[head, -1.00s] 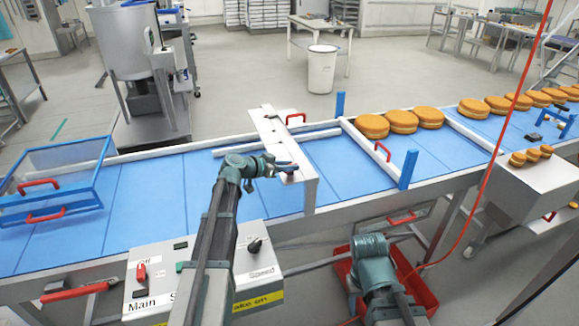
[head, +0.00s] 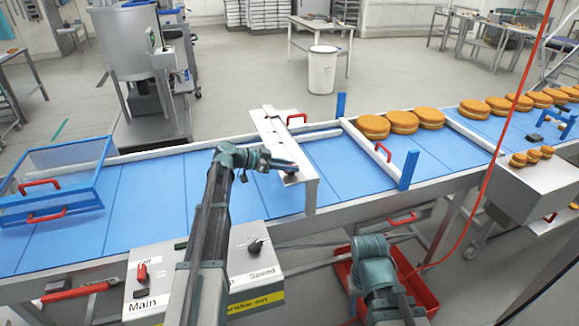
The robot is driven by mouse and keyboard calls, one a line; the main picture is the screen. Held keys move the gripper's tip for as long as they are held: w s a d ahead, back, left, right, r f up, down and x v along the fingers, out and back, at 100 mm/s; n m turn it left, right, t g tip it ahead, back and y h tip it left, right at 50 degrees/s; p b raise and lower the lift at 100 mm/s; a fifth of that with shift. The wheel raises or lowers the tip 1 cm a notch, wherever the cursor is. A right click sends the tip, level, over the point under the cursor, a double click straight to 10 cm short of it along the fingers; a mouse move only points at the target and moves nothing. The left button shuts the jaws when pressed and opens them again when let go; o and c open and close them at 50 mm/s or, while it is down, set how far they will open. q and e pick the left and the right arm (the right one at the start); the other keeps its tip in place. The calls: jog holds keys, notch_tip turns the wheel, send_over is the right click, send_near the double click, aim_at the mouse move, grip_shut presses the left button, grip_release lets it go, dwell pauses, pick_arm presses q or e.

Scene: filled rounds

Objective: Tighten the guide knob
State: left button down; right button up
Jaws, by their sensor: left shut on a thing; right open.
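My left gripper (head: 291,167) is shut at the near end of the white and metal bridge (head: 271,134) over the blue belt. The guide knob (head: 291,178), a small dark and red piece, shows just under its fingertips and is mostly hidden by them. A pale guide rail (head: 318,134) runs under the bridge, partly hidden by my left arm. My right gripper (head: 371,246) is low in front of the conveyor, away from the knob; its fingers are hard to make out.
Round filled cakes (head: 403,121) stand on the belt to the right. A control box (head: 140,293) with switches is at front left. A red crate (head: 420,292) lies below my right gripper. A red cable (head: 487,180) hangs at right. A blue-framed guard (head: 58,172) stands at left.

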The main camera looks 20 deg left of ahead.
pick_arm(q)
jog(key=shift+s+f, duration=0.1)
jog(key=shift+s, duration=0.05)
jog(key=c, duration=0.7)
grip_release()
jog(key=shift+a+r, duration=0.25)
jog(key=shift+a, duration=0.05)
jog(key=p+v, duration=0.5)
jog(key=v, duration=0.8)
jog(key=shift+s, duration=0.1)
